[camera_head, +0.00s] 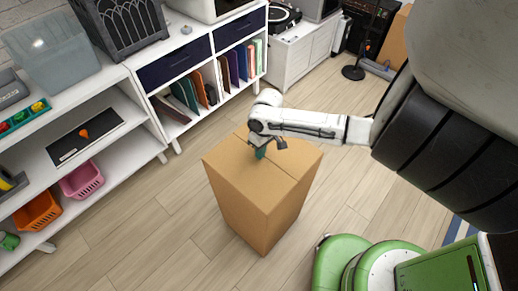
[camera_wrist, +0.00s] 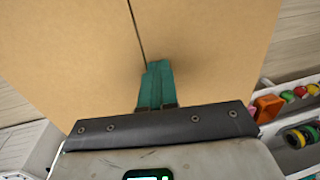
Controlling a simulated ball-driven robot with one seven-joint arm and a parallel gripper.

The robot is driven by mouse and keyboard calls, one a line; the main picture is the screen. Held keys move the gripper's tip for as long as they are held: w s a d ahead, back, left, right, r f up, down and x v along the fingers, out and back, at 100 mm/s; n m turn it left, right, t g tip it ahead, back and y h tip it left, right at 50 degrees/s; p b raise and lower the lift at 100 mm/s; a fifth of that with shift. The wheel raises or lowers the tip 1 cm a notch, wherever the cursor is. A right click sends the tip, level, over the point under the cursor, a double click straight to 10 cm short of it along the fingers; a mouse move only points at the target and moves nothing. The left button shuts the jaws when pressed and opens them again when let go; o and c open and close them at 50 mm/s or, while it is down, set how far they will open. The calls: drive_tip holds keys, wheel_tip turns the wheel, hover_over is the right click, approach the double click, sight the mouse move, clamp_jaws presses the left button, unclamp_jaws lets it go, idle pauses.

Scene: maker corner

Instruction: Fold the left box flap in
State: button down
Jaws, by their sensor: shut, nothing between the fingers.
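A tall brown cardboard box (camera_head: 255,205) stands on the wood floor in the head view. Its top looks flat, with a thin dark seam between two flaps. The left flap (camera_head: 232,166) lies about level with the rim. In the wrist view the cardboard top (camera_wrist: 215,45) fills most of the frame, and the seam runs down to the fingertips. My gripper (camera_head: 261,153) is over the middle of the top, at the seam. Its teal fingers (camera_wrist: 157,75) are together and hold nothing. I cannot tell whether they touch the cardboard. The fingers and wrist hide part of the seam.
White shelves (camera_head: 133,68) stand at the left and back, with an orange bin (camera_head: 38,212) and a pink bin (camera_head: 82,181) low down. A white cabinet (camera_head: 302,58) stands farther back. The floor (camera_head: 150,230) around the box is clear.

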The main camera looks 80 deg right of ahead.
drive_tip(key=shift+w+a, duration=0.15)
drive_tip(key=shift+a, duration=0.05)
idle(0.3)
drive_tip(key=shift+d+r+p, duration=0.1)
drive_tip(key=shift+r+p, duration=0.6)
drive_tip(key=shift+p, duration=0.4)
drive_tip(key=shift+r, duration=0.15)
